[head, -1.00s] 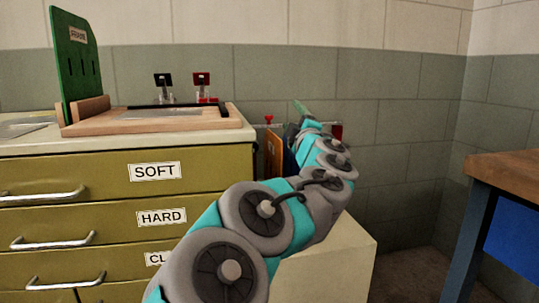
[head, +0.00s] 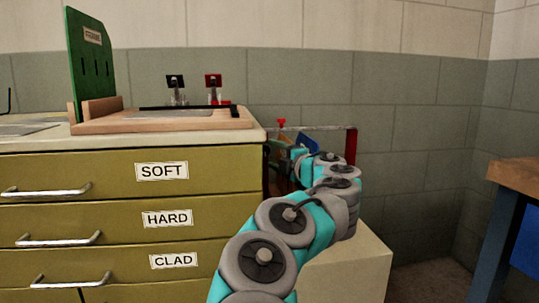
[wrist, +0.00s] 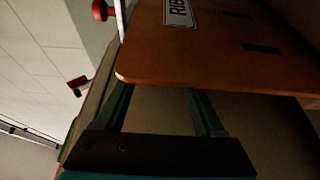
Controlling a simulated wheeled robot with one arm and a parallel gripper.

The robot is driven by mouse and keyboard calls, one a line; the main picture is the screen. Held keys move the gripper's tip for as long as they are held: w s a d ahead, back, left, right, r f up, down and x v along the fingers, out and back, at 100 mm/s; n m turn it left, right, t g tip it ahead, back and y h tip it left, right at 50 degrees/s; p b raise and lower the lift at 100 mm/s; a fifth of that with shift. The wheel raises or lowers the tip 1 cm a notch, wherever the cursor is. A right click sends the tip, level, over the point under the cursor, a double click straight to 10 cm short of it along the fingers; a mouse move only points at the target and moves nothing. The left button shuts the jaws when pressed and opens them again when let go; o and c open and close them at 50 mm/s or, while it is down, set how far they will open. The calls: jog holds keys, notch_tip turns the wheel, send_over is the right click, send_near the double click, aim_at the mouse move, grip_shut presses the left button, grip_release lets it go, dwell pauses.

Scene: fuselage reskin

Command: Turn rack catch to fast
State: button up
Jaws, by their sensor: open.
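A rack with a thin rail and a red end post (head: 351,146) stands behind my arm, right of the drawer cabinet. A small red knob (head: 281,123) stands up at the rail's left end; I take it for the catch. A red knob on a pale rod also shows in the wrist view (wrist: 101,11), at the top left, beyond my fingers. My gripper (wrist: 157,98) is open, with its two green fingers apart and nothing seen held between them. An orange-brown board (wrist: 215,50) with a partly cut-off label lies just past the fingertips. In the head view my arm hides much of the rack.
The cabinet's SOFT drawer (head: 120,177) and the drawers below it are closed. A green board (head: 88,70) and a wooden tray (head: 150,125) stand on the cabinet. A pale block (head: 345,270) is under my arm. A wooden-topped bench (head: 515,173) stands at right.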

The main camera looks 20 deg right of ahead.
aim_at(266, 151)
jog(key=shift+w+a, duration=0.2)
jog(key=shift+w, duration=1.3)
jog(key=shift+c, duration=0.2)
grip_shut()
